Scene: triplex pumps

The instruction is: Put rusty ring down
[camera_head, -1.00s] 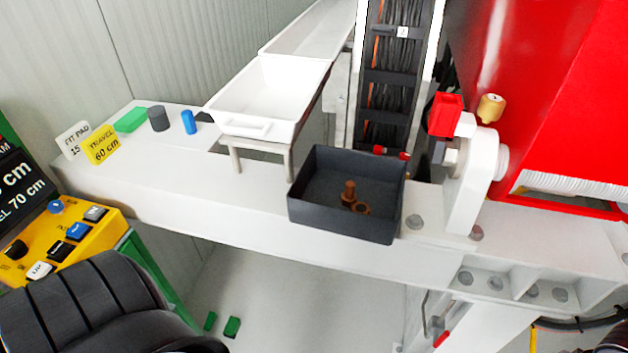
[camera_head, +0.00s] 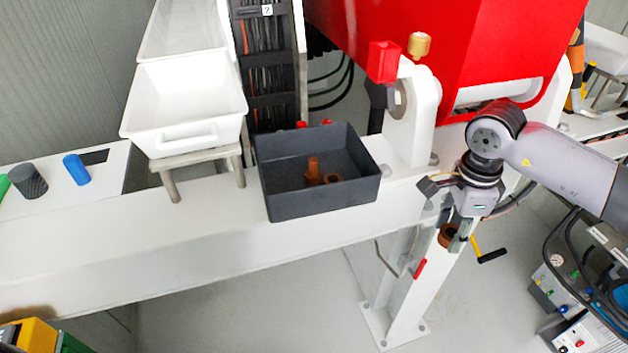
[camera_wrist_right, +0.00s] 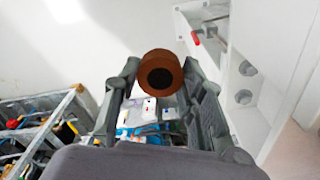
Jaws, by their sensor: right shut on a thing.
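My right gripper (camera_head: 455,236) is shut on a rusty ring (camera_head: 449,235) and holds it in the air in front of the white beam. In the right wrist view, the rusty ring (camera_wrist_right: 161,73) sits between the fingertips (camera_wrist_right: 160,80), its dark hole facing the camera. A dark grey open box (camera_head: 318,195) stands on the beam to the left of the gripper. A rusty bolt-like piece (camera_head: 313,171) stands in the box, with another rusty ring (camera_head: 332,178) lying beside it. My left gripper is not in view.
A white bin (camera_head: 190,100) stands on a small stand left of the box. A white bracket with a red block (camera_head: 383,61) rises right of the box. The beam's front (camera_head: 180,245) is clear.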

